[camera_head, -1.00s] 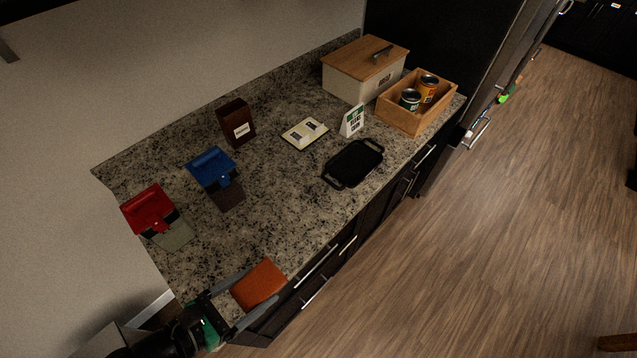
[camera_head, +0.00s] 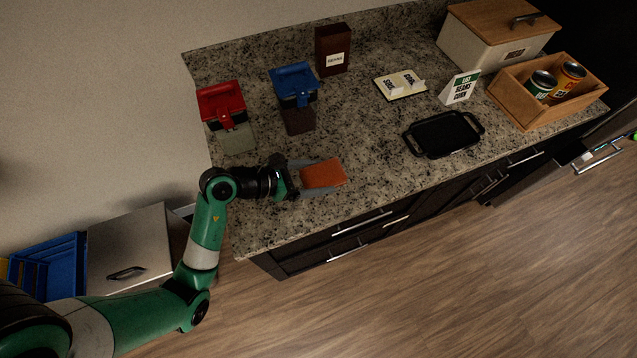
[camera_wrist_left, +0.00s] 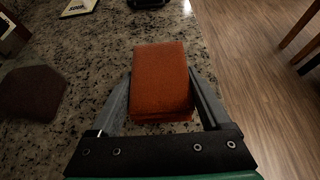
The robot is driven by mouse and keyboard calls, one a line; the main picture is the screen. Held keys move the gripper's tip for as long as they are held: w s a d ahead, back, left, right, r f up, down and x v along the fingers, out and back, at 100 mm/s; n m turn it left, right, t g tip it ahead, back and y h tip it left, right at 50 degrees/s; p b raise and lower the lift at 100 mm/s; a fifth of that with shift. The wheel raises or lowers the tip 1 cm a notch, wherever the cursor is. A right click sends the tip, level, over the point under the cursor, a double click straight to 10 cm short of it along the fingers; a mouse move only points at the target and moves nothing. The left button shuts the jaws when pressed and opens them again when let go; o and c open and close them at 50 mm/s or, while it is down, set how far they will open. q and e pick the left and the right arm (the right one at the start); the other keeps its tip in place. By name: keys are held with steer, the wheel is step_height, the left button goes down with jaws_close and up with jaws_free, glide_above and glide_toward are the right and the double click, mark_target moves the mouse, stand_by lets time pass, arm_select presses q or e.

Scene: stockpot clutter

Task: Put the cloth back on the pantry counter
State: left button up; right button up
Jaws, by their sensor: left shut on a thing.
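The orange-red folded cloth (camera_head: 323,173) is between the fingers of my left gripper (camera_head: 334,176), over the left front part of the speckled granite counter (camera_head: 370,155). In the left wrist view the cloth (camera_wrist_left: 160,80) fills the space between both fingers, with the gripper (camera_wrist_left: 163,88) shut on it. The counter's stone surface shows below and to the left of it. I cannot tell whether the cloth touches the stone. My right gripper is in neither view.
Behind the cloth stand red (camera_head: 221,100) and blue (camera_head: 294,84) lidded containers and a brown box (camera_head: 332,50). A black tray (camera_head: 443,134), small sign (camera_head: 460,88) and wooden crate (camera_head: 545,95) with cans lie right. Bare counter lies between cloth and tray.

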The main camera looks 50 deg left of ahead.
mark_target(318, 183)
arm_select(q)
steer(key=shift+w+f, duration=0.15)
steer(key=shift+f, duration=0.1)
step_height(318, 183, down, 3)
steer(key=shift+a+f+b, duration=0.1)
steer(key=shift+f+b, duration=0.05)
steer(key=shift+b, duration=1)
steer(key=o, duration=1.1)
